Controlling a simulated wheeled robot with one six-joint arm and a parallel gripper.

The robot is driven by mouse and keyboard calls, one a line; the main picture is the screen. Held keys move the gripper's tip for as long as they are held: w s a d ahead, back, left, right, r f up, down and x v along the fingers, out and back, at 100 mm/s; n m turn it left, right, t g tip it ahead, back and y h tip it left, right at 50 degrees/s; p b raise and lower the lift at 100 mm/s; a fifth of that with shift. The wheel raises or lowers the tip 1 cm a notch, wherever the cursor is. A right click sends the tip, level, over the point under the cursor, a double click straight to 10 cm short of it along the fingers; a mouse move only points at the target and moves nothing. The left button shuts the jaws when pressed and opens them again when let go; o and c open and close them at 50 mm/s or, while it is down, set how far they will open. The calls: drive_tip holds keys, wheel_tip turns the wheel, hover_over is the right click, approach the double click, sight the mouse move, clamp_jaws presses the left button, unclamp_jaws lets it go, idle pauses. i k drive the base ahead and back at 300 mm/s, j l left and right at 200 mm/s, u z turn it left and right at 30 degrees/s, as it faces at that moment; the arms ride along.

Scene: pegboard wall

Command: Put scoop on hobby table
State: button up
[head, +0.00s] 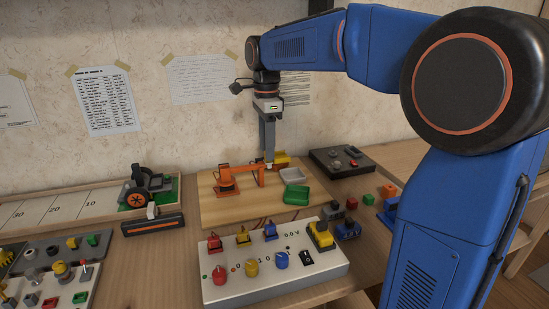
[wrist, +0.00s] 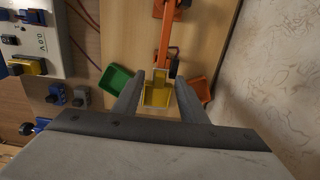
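A small yellow open-topped piece (wrist: 157,96), which looks like the scoop, shows between my gripper's two fingers in the wrist view. It spans the visible gap. I cannot tell whether the fingers press on it or only straddle it. In the head view my gripper (head: 268,162) points straight down over the back of the wooden board, and a yellow piece (head: 283,159) shows just behind the fingers. The end of an orange toy arm (head: 240,178) is close to the fingertips. The hobby table (head: 160,262) is the wooden top under these things.
A green tray (head: 296,195) and a pale grey tray (head: 291,175) are close beside my gripper on the board (head: 215,208). A white control panel (head: 222,284) stands in front. A dark box (head: 352,172) and small blocks are to the right. The wall is close behind.

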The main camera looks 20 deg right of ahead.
sight(150, 281)
drive_tip(key=k+j, duration=0.25)
drive_tip(key=j, duration=0.15)
drive_tip(key=k+j, duration=0.25)
drive_tip(key=j, duration=0.2)
drive_tip(key=k+j, duration=0.2)
drive_tip(key=j, duration=0.2)
drive_tip(key=k+j, duration=0.25)
drive_tip(key=j, duration=0.2)
